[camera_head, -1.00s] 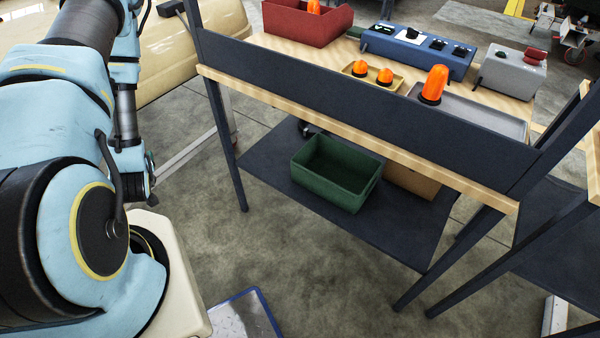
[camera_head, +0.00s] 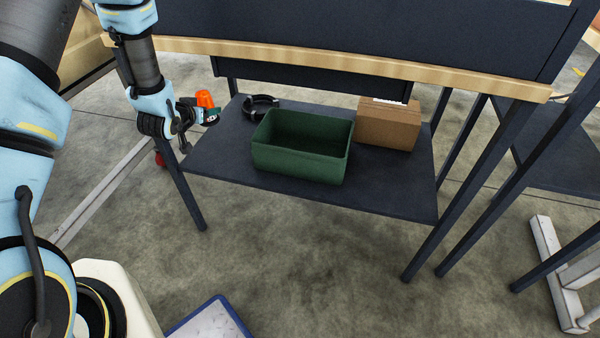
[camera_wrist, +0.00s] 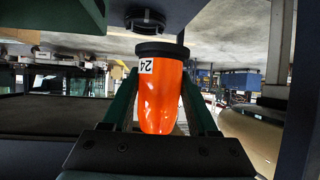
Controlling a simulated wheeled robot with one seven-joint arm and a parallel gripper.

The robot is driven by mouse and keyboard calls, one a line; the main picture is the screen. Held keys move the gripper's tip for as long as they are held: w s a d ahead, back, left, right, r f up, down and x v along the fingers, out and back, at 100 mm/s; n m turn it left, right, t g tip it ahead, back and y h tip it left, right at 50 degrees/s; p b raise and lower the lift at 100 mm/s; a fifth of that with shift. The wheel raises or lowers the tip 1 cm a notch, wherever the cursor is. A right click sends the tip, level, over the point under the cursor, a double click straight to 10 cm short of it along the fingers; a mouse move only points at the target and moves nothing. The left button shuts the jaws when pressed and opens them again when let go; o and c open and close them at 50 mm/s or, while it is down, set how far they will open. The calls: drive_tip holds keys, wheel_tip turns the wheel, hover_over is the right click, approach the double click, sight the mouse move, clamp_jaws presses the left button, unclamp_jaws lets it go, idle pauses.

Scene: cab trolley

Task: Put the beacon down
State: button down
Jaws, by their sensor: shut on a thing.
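An orange beacon (camera_wrist: 160,100) with a black base and a white label reading 24 is held between the fingers of my gripper (camera_wrist: 162,105) in the wrist view. In the head view the beacon (camera_head: 205,99) shows at my gripper (camera_head: 207,112), beside the left end of the trolley's lower shelf (camera_head: 225,172). My gripper is shut on the beacon. The beacon's contact with the fingers is partly hidden in the head view.
On the lower shelf stand an empty green bin (camera_head: 300,162), a brown cardboard box (camera_head: 388,125) and a black coiled cable (camera_head: 260,104). The shelf's front strip is clear. The wooden-edged upper deck (camera_head: 350,62) and dark legs (camera_head: 188,195) surround it.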

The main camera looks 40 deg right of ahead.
drive_tip(key=s+d+f+m+g+h+b, duration=0.1)
drive_tip(key=s+d+m+g+b, duration=0.2)
drive_tip(key=s+d+b, duration=0.4)
drive_tip(key=s+d+m+g+h+b, duration=0.1)
drive_tip(key=s+d+m+g+b, duration=0.15)
drive_tip(key=d+b, duration=0.5)
drive_tip(key=s+d+f+m+g+h+b, duration=0.1)
drive_tip(key=s+d+m+g+b, duration=0.2)
drive_tip(key=s+d+b, duration=0.45)
wheel_tip(320, 180, down, 10)
drive_tip(key=w+d+b, duration=0.1)
drive_tip(key=shift+w+d+b, duration=0.2)
drive_tip(key=shift+d+b, duration=0.15)
drive_tip(key=shift+b, duration=0.05)
drive_tip(key=shift+f, duration=0.5)
drive_tip(key=shift+c, duration=0.9)
unclamp_jaws()
